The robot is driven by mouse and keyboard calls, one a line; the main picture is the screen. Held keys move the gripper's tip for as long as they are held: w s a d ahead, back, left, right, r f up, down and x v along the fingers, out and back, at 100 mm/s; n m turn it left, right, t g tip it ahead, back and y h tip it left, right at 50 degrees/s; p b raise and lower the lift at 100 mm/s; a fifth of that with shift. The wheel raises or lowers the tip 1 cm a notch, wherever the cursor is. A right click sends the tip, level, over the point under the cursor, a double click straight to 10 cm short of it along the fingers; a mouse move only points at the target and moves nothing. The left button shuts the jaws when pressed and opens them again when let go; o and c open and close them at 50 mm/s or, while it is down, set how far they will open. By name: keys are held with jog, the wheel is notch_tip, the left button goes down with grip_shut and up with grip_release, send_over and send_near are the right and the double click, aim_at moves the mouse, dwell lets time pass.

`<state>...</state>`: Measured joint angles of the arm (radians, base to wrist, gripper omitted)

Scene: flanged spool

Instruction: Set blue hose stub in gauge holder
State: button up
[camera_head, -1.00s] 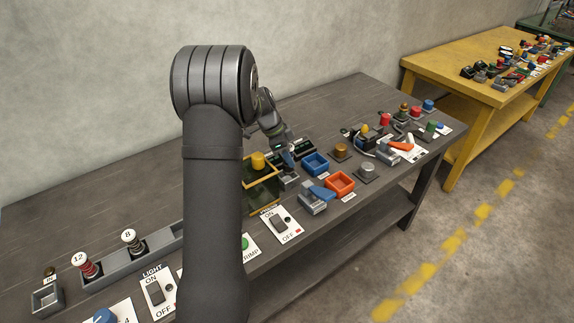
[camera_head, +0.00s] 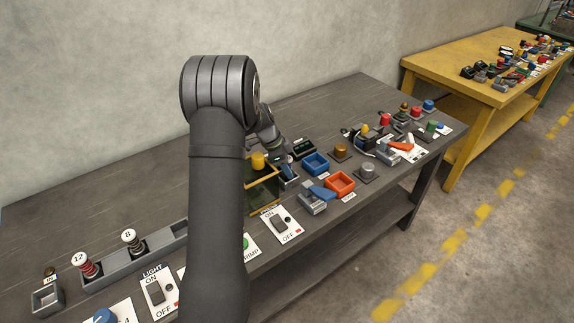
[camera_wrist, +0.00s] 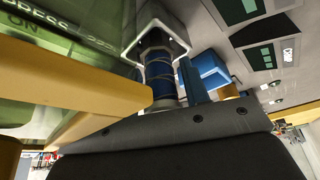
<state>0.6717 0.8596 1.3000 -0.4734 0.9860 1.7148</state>
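The blue hose stub (camera_wrist: 159,75) is a blue cylinder with thin rings, and shows in the middle of the wrist view. My gripper (camera_wrist: 170,98) appears shut on it; a dark blue finger is beside its right side, and the other side is partly hidden by a yellow bar. The stub's far end is at the pale square rim of the gauge holder (camera_wrist: 184,43). I cannot tell how deep it sits inside. In the head view my gripper (camera_head: 285,163) is low over the bench, behind the yellow-framed press, and the holder is mostly hidden.
The press with its yellow frame (camera_head: 262,185) and clear green panel is close on the left of my gripper. A blue bin (camera_head: 316,164) and an orange bin (camera_head: 341,184) stand to the right. Dark display boxes (camera_head: 303,148) are just behind. The bench's back left is clear.

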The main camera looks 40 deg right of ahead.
jog(key=shift+o, duration=1.3)
jog(key=shift+r, duration=0.2)
jog(key=v, duration=1.2)
jog(key=shift+r, duration=0.25)
jog(key=shift+d+f, duration=0.1)
jog(key=shift+d, duration=0.05)
jog(key=x, duration=1.2)
jog(key=shift+f, duration=0.35)
jog(key=shift+r, duration=0.4)
